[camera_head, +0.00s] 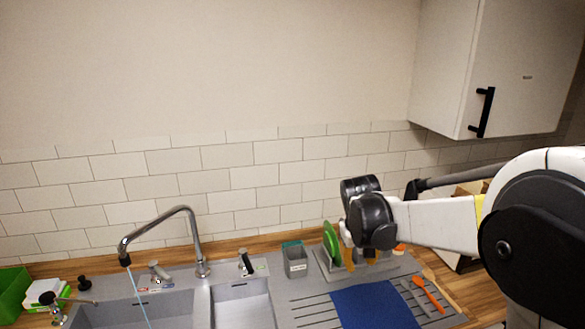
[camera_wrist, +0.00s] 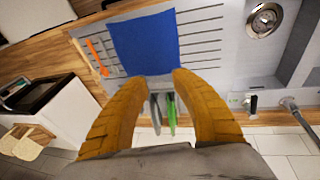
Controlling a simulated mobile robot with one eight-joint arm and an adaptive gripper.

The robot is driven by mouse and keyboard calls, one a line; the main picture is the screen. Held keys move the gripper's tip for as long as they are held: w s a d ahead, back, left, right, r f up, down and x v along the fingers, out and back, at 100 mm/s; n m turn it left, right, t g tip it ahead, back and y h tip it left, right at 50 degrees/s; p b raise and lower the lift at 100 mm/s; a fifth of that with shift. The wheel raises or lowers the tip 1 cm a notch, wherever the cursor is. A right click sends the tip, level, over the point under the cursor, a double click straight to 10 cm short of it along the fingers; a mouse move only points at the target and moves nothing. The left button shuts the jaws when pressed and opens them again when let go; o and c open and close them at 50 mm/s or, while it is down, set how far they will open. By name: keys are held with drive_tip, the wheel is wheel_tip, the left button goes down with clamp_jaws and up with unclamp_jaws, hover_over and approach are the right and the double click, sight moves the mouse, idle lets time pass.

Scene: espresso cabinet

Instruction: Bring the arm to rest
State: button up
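My arm reaches in from the right in the head view, with its dark wrist joint in front of the tiled wall. My gripper (camera_wrist: 160,78) shows two orange-yellow fingers in the wrist view. They are spread apart with nothing held between them. The fingertips point toward the blue cloth (camera_wrist: 143,42) on the grey drainboard. In the head view my gripper is mostly hidden behind the wrist joint, above the back of the drainboard.
A green plate (camera_head: 331,241) stands in a rack behind the blue cloth (camera_head: 375,306). A grey container (camera_head: 295,261), a curved faucet (camera_head: 163,219) and an orange utensil (camera_head: 428,294) are nearby. A white wall cabinet (camera_head: 470,70) with a black handle hangs above right. The wall at left is clear.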

drive_tip(key=s+f+t+b, duration=0.1)
drive_tip(key=s+f+b, duration=0.3)
drive_tip(key=s+b, duration=0.2)
drive_tip(key=s+a+f+m+t+y+b, duration=0.1)
drive_tip(key=s+f+b, duration=0.4)
drive_tip(key=s, duration=0.6)
drive_tip(key=s+a+f+m+t+y+b, duration=0.1)
drive_tip(key=s+f+t+b, duration=0.1)
drive_tip(key=s+f+b, duration=0.2)
drive_tip(key=s+b, duration=0.3)
drive_tip(key=s, duration=0.2)
drive_tip(key=shift+f, duration=0.2)
drive_tip(key=shift+s, duration=0.1)
